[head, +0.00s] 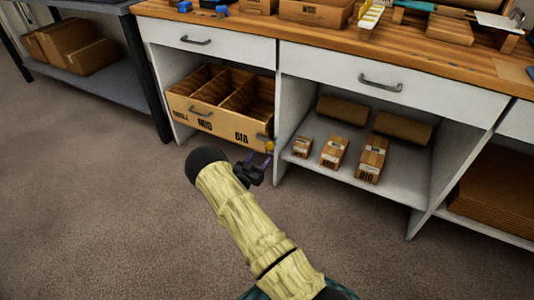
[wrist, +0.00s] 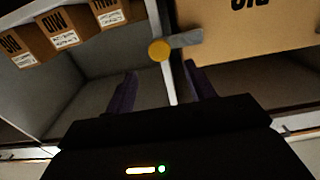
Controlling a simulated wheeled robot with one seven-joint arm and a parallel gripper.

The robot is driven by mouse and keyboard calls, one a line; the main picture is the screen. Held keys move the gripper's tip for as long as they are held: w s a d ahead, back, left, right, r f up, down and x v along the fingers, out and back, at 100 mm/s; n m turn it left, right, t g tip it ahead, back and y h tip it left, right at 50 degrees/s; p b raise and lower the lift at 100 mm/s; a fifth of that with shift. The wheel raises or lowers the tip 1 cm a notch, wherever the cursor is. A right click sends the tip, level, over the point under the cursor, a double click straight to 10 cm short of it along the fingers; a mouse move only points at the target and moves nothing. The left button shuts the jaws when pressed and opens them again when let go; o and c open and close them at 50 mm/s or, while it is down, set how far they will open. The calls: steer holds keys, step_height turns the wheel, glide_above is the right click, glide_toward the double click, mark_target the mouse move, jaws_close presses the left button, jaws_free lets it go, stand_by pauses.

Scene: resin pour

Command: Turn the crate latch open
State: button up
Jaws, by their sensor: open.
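The wooden crate (head: 222,127) sits in the left bay under the workbench, with several compartments and dark lettering on its front. Its latch (head: 262,138) is at the front's right end, a grey lever with a yellow round knob (head: 270,146). In the wrist view, which appears upside down, the grey lever (wrist: 187,39) lies roughly level across the crate's edge, with the yellow knob (wrist: 159,50) over the white divider. My gripper (head: 257,160) is open and empty just in front of the latch. In the wrist view the knob shows just beyond and between the fingers (wrist: 160,72), apparently untouched.
Several small labelled boxes (head: 334,151) and brown rolls (head: 402,127) lie on the shelf right of the white divider (head: 278,160). Closed drawers (head: 390,78) are above. A grey shelf (head: 110,83) with cardboard boxes stands at left. The carpet (head: 110,220) is clear.

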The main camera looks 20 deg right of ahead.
mark_target(269, 147)
steer(key=b+x, duration=0.2)
steer(key=x, duration=0.3)
steer(key=shift+w+d+f, duration=0.1)
steer(key=shift+w+d, duration=0.1)
steer(key=shift+d, duration=0.05)
steer(key=shift+w+d, duration=0.35)
steer(key=shift+d, duration=0.05)
jaws_close()
